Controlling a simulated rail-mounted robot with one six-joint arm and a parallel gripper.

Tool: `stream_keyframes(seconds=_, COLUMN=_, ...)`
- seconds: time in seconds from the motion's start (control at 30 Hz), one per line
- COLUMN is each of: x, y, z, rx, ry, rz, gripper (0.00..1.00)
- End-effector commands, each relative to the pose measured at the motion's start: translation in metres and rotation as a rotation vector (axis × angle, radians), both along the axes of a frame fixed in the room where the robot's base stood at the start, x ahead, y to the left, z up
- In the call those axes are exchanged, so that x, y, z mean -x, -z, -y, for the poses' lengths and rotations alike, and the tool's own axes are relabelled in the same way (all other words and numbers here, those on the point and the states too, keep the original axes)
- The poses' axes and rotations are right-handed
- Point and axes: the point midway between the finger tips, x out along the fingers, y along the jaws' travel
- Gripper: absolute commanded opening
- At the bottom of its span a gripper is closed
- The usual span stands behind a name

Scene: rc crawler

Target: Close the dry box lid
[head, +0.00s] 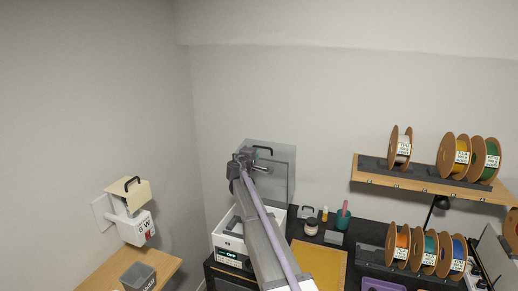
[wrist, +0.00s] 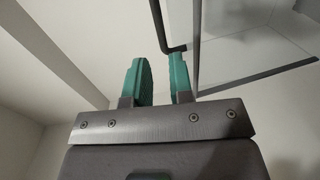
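The dry box (head: 226,243) is a white box with a dark green label, left of centre in the head view. Its translucent grey lid (head: 284,175) stands upright at the back, so the box is open. A black handle (head: 264,151) sits on the lid. My gripper (head: 249,161) is in front of the lid, close to the handle. In the wrist view my gripper's two teal fingers (wrist: 160,78) are apart with a gap between them. The black handle (wrist: 160,28) shows just beyond the fingertips, its bent end by the right finger; I cannot tell whether they touch.
My arm crosses in front of the box and hides part of it. Small jars, a teal cup (head: 343,219) and a yellow mat (head: 318,264) are on the dark bench to the right. Spools stand on a shelf (head: 435,183) and rack. A white wall-mounted unit (head: 135,228) is at left.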

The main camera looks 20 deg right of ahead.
Motion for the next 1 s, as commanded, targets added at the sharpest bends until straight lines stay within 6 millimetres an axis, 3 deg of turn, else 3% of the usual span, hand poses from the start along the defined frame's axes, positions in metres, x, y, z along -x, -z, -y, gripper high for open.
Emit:
stream_keyframes(seconds=0.2, x=-0.039, y=0.005, z=0.035, rx=-0.001, ry=0.002, rz=0.001, gripper=0.21)
stream_keyframes(seconds=0.4, x=-0.064, y=0.007, z=0.06, rx=-0.001, ry=0.001, rz=0.0, gripper=0.21)
stream_keyframes(seconds=0.67, x=-0.065, y=0.007, z=0.063, rx=-0.001, ry=0.0, rz=0.0, gripper=0.21)
stream_keyframes(seconds=0.9, x=-0.066, y=0.007, z=0.063, rx=-0.001, ry=0.0, rz=0.001, gripper=0.0)
stream_keyframes(seconds=1.0, x=-0.066, y=0.007, z=0.063, rx=-0.001, ry=0.0, rz=0.001, gripper=0.0)
